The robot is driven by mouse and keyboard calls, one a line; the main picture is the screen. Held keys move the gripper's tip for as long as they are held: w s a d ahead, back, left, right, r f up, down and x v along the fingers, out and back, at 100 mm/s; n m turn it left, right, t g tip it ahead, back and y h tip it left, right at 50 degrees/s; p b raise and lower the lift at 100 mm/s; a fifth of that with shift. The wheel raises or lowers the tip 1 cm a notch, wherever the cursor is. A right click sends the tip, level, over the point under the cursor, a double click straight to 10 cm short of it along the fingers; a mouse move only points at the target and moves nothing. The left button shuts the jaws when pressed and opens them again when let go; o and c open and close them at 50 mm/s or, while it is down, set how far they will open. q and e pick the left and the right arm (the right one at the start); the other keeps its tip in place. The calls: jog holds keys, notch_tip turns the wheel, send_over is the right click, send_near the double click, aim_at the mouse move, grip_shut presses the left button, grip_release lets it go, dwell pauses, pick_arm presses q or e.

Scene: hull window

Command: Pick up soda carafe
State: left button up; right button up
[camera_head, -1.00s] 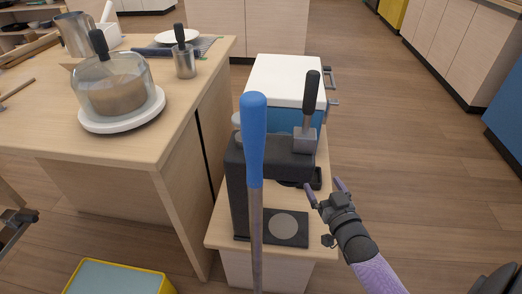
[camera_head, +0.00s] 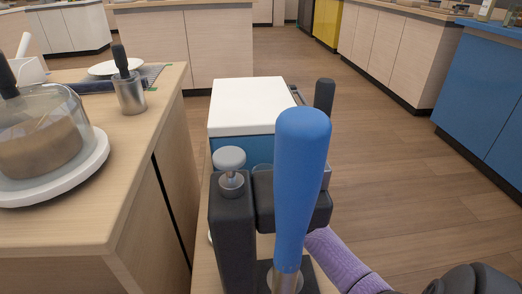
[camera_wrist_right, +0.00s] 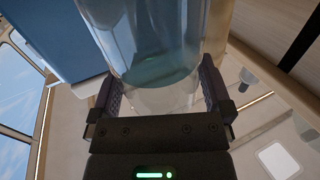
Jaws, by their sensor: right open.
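A clear glass cylinder, which looks like the soda carafe (camera_wrist_right: 150,40), stands large in the right wrist view with a greenish base. My right gripper (camera_wrist_right: 160,100) is open, with one finger on each side of the carafe's lower end. I cannot tell whether the fingers touch it. In the head view my purple right arm reaches behind the black machine, so the right gripper is hidden there. My left gripper is out of view.
A white-lidded blue box (camera_head: 255,105) is behind. The wooden counter (camera_head: 140,190) at left bears a glass-domed cake (camera_head: 40,145) and a metal cup (camera_head: 130,95). Floor is clear at right.

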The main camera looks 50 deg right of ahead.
jog(key=shift+r, duration=0.15)
grip_shut()
jog(key=shift+r, duration=0.1)
dwell(0.4)
